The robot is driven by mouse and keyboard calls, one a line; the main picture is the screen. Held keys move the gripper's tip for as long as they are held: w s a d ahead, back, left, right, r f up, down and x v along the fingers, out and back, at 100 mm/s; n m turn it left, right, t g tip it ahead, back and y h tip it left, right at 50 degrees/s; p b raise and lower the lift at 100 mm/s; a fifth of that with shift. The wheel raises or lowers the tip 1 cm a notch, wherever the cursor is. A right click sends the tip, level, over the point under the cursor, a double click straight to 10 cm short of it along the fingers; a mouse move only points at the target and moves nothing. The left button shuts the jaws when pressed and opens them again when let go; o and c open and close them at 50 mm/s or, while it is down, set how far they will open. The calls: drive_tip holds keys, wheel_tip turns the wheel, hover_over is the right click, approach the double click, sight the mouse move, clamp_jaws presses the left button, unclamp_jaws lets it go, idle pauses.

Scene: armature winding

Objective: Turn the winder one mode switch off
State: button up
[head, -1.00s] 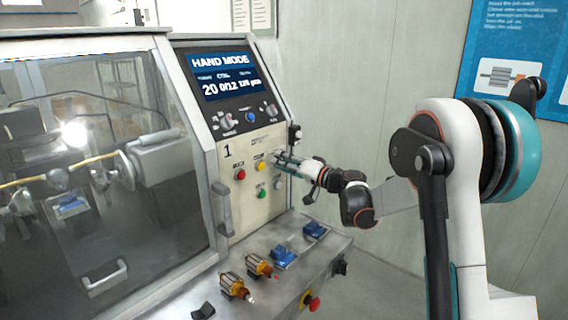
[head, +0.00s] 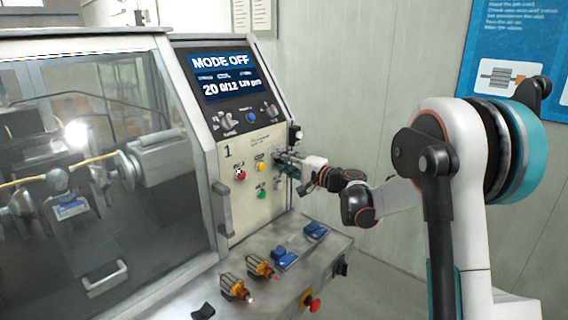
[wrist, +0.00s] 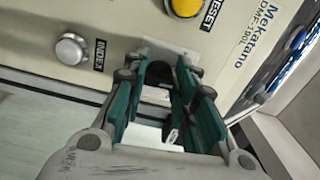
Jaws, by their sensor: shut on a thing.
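Winder one's panel (head: 235,209) carries a large "1". Its display (head: 223,64) reads "MODE OFF". My gripper (head: 280,159) is at the right edge of this panel, to the right of the yellow button (head: 261,167). In the wrist view my gripper (wrist: 158,77) has its teal fingers on both sides of a dark knob, the mode switch (wrist: 157,73), and is shut on it. The fingers hide most of the switch in the head view, so its pointer cannot be read.
A red button (head: 240,174) and a green button (head: 261,194) sit left of and below my gripper. A metal button (wrist: 72,48) shows in the wrist view. Armatures (head: 233,286) and blue blocks (head: 284,257) lie on the ledge below. A glazed door (head: 100,170) stands left.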

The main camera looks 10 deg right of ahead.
drive_tip(key=shift+m, duration=0.4)
drive_tip(key=o, duration=1.1)
drive_tip(key=shift+c, duration=0.2)
drive_tip(key=shift+d, duration=0.1)
drive_tip(key=v, duration=1.2)
